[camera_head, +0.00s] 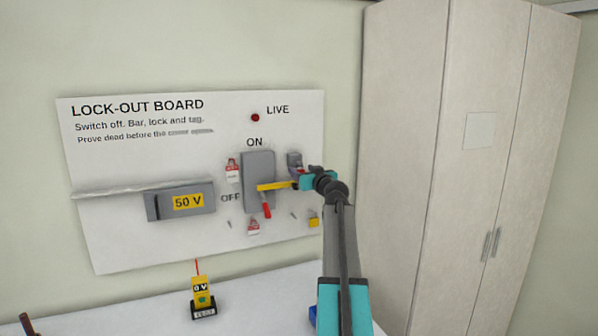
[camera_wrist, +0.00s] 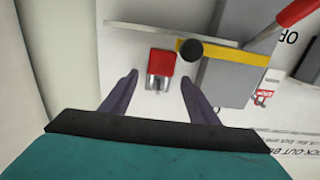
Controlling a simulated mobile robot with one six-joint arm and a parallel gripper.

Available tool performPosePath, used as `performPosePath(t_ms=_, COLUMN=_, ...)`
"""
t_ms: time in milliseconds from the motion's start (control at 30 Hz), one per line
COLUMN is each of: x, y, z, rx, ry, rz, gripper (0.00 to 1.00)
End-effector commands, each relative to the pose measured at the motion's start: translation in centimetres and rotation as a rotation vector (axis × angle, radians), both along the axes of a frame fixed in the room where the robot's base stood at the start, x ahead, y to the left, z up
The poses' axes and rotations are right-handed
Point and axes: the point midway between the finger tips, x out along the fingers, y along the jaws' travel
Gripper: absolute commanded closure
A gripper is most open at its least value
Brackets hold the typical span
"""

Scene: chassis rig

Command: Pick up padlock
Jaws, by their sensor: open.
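A red padlock (camera_wrist: 162,62) with a grey metal shackle is on the white board in the wrist view. It lies just beyond and between the tips of my gripper (camera_wrist: 160,80), which is open with its dark fingers apart. I see no contact between fingers and padlock. In the head view my gripper (camera_head: 297,176) is at the board, right of the grey switch box (camera_head: 259,170), and largely covers the padlock's spot. A yellow padlock-like piece (camera_head: 313,218) hangs lower right on the board.
A yellow bar (camera_head: 274,186) crosses the switch box, with a red handle (camera_head: 266,210) below; the bar's black knob (camera_wrist: 190,50) is close to the right finger in the wrist view. A tester (camera_head: 203,293) stands on the white table. A tall cabinet (camera_head: 455,150) stands right.

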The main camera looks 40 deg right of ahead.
Motion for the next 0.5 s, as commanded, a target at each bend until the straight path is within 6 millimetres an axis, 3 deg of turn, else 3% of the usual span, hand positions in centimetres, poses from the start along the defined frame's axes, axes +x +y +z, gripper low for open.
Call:
performPosePath(t_ms=200, x=1.33, y=-0.62, z=0.11, rx=0.001, ry=-0.001, rz=-0.001, gripper=0.45)
performPosePath(t_ms=500, x=1.36, y=-0.60, z=-0.01, rx=0.001, ry=-0.001, rz=-0.001, gripper=0.45)
